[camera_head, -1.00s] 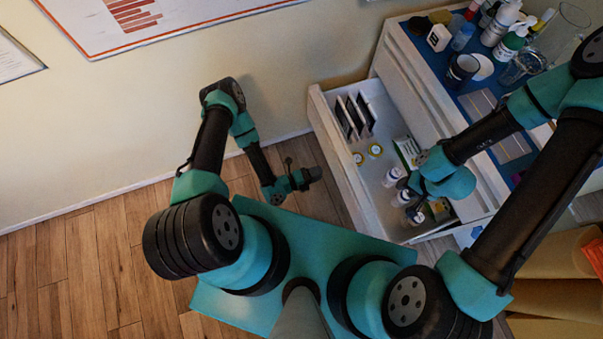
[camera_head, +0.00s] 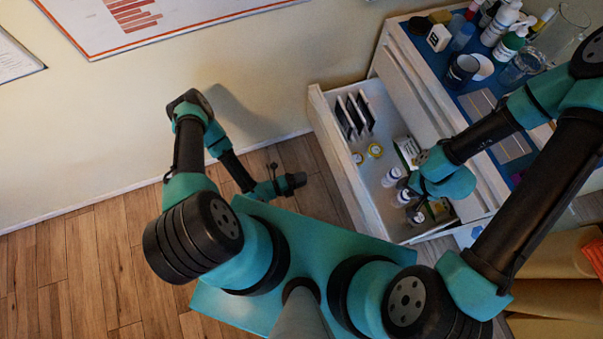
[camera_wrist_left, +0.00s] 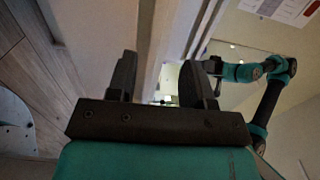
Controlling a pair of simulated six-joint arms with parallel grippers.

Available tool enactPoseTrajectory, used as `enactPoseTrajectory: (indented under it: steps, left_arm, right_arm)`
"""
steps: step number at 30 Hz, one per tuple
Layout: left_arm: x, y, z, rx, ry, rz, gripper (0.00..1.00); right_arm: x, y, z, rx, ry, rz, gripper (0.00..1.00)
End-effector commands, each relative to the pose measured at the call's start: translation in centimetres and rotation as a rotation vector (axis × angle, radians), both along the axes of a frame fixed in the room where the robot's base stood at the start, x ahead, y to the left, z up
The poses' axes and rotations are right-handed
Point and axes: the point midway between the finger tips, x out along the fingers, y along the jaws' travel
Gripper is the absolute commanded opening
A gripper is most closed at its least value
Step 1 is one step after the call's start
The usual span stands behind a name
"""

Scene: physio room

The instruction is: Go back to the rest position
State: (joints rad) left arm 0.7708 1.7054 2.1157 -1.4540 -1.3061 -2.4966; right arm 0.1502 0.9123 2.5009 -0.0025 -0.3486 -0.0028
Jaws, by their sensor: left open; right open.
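My left gripper (camera_head: 296,181) is in the air left of the open drawer, apart from it. In the left wrist view its two dark fingers (camera_wrist_left: 155,78) stand apart with nothing held between them. My right arm reaches in from the right, and its wrist (camera_head: 448,182) is over the front right part of the drawer. My right gripper is open; its fingers are mostly hidden below the wrist.
The open white drawer (camera_head: 333,153) holds dark-faced cards (camera_head: 354,114), round yellow-lidded items (camera_head: 375,150) and white bottles (camera_head: 392,177). The cabinet's blue top (camera_head: 478,82) carries bottles, a dark mug and glassware. Wooden floor (camera_head: 100,245) is clear at left.

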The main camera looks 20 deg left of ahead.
Motion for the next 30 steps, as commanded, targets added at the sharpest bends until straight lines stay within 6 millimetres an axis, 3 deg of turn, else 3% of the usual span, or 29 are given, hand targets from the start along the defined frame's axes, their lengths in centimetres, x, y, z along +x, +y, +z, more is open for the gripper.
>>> enactPoseTrajectory:
  steps: [8, 14, 23, 30]
  left_arm:
    - [0.1, 0.1, 0.0, 0.000, 0.009, -0.002, 0.47]
    - [1.1, 0.9, 0.1, -0.005, 0.162, -0.017, 0.47]
    - [3.8, 4.1, 1.2, -0.038, 0.722, 0.053, 0.47]
    - [5.0, 6.8, 3.6, -0.110, 1.177, 0.257, 0.47]
  right_arm:
    - [0.0, 0.0, 0.0, 0.000, 0.000, 0.000, 0.43]
    - [0.0, 0.0, 0.0, 0.000, 0.000, 0.000, 0.43]
    - [0.0, 0.0, 0.0, 0.000, 0.000, 0.000, 0.43]
    - [0.0, 0.0, 0.0, 0.000, 0.000, 0.000, 0.43]
